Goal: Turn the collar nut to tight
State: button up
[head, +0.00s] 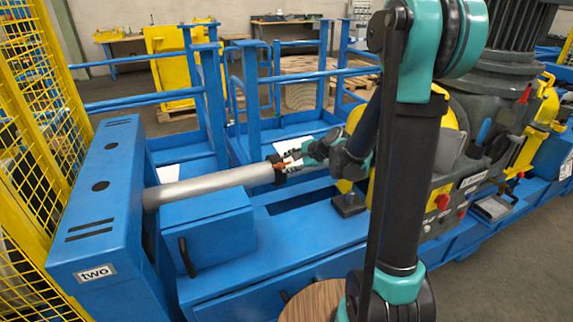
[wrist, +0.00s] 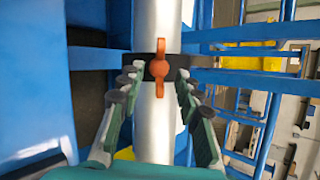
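The collar nut is a black ring (wrist: 143,67) with an orange winged handle (wrist: 160,68), around a silver tube in the wrist view. The black ring (head: 278,169) also shows in the head view at the right end of the tube (head: 215,184). My gripper (wrist: 158,80) is open in the wrist view. Its two fingers stand on either side of the tube, with tips close to the collar and the orange handle between them. I cannot tell whether the tips touch it. In the head view my gripper (head: 308,152) reaches the collar from the right and is partly hidden.
A blue housing marked "two" (head: 105,215) holds the tube's left end. A blue box (head: 208,232) stands below the tube. Blue rails (head: 215,105) rise behind. Yellow mesh fencing (head: 42,130) is at the left. A grey and yellow machine (head: 455,150) stands at the right.

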jog(key=v, duration=1.1)
jog(key=shift+a+f, duration=0.1)
jog(key=s+d+f+n+g+h, duration=0.1)
jog(key=s+d+f+n+h, duration=0.3)
jog(key=s, duration=0.6)
jog(key=s+d+f+n+g+h, duration=0.1)
jog(key=s+d+f+n+h, duration=0.3)
jog(key=s, duration=0.7)
notch_tip(320, 180, down, 4)
jog(key=d+n, duration=0.2)
jog(key=n, duration=0.3)
jog(key=shift+d+f+n, duration=0.2)
jog(key=shift+n, duration=0.1)
